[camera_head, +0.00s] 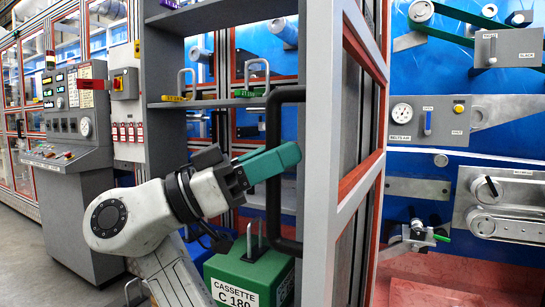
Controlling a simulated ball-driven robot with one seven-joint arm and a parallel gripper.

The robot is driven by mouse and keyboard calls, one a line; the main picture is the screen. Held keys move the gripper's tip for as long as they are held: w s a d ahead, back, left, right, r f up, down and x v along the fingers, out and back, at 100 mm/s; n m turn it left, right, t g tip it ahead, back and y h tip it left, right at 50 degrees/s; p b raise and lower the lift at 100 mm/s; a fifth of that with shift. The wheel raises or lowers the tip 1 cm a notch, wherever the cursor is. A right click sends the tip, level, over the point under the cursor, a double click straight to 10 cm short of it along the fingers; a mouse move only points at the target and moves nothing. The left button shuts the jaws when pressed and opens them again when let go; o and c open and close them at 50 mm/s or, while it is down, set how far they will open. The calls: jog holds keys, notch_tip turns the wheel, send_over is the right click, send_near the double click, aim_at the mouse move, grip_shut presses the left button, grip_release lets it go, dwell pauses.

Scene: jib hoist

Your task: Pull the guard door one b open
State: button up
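A guard door (319,150) with a grey frame and red inner edging stands at an angle in the middle of the camera_head view. The machine interior shows to its right, so it appears swung out. No label tells me which door it is. Its black bar handle (273,115) runs upright on the near edge. My gripper (277,161), with teal fingers, is at the middle of the handle. The near finger crosses in front of the bar and hides part of it. The far finger is mostly hidden, so I cannot see whether they grip the bar.
A green cassette box (245,272) marked 180 stands below my gripper, left of the door. A grey shelf (160,75) with tagged handles is behind. A control console (75,155) stands at the left. Bare floor (20,250) shows at the far left.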

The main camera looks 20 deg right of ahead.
jog(key=v, duration=1)
jog(key=shift+a+f+p, duration=0.2)
jog(key=shift+a+p, duration=0.1)
jog(key=shift+a, duration=0.1)
